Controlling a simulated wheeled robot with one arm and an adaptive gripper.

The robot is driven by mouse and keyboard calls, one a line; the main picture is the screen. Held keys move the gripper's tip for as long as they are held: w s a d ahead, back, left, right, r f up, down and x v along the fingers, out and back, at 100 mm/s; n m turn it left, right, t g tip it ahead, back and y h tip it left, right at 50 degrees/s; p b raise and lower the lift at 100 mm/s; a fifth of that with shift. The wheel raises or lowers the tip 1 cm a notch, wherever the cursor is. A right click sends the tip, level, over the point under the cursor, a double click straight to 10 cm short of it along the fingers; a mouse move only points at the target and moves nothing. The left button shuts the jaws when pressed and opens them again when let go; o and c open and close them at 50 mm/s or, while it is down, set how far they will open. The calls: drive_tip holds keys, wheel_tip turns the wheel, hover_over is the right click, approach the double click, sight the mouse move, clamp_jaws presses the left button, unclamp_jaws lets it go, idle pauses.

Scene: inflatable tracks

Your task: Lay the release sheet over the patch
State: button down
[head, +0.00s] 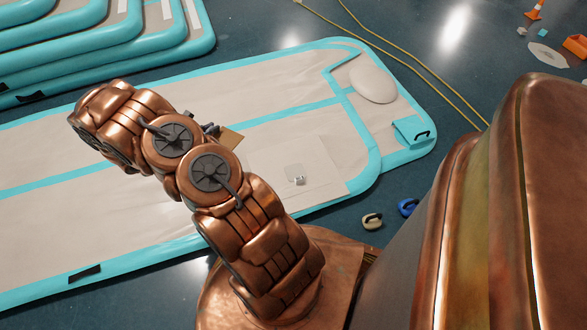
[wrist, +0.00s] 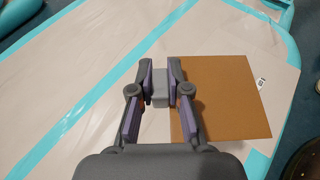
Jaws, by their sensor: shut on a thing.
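My gripper (wrist: 160,88) is shut on a small grey block at the edge of a flat brown square sheet, which looks like the release sheet (wrist: 225,100). The sheet reaches out to the right of the fingers in the wrist view. In the head view only a corner of the sheet (head: 231,138) shows past my arm, which hides most of my gripper. A faint pale square, likely the patch (head: 312,155), lies flat on the track right of the sheet, with a small grey-white piece (head: 297,181) on it. I cannot tell the gap between sheet and track.
The beige inflatable track (head: 90,215) has turquoise edges and stripes. A pale oval disc (head: 373,82) and a turquoise flap (head: 411,131) are at its far right. A beige object (head: 372,221) and a blue one (head: 407,207) stand on the floor nearby. Yellow hoses (head: 400,65) run behind.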

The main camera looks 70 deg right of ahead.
drive_tip(key=s+f+m+g+y, duration=0.1)
drive_tip(key=s+f+m+g, duration=0.2)
drive_tip(key=s+f, duration=0.35)
drive_tip(key=s+f+m+g+y, duration=0.2)
drive_tip(key=s+f, duration=0.1)
drive_tip(key=s, duration=0.7)
drive_tip(key=s+f+m+g+y, duration=0.1)
drive_tip(key=s+f+m+g, duration=0.2)
drive_tip(key=s+f, duration=0.35)
drive_tip(key=d+b, duration=0.2)
drive_tip(key=d, duration=0.3)
drive_tip(key=d+b, duration=0.2)
drive_tip(key=d, duration=0.3)
drive_tip(key=d+b, duration=0.2)
drive_tip(key=d, duration=0.4)
drive_tip(key=shift+f, duration=0.35)
drive_tip(key=shift+f+b, duration=0.75)
drive_tip(key=shift+f, duration=0.65)
drive_tip(key=shift+f, duration=0.65)
drive_tip(key=c, duration=1.1)
unclamp_jaws()
drive_tip(key=shift+c, duration=0.2)
drive_tip(key=shift+r, duration=0.1)
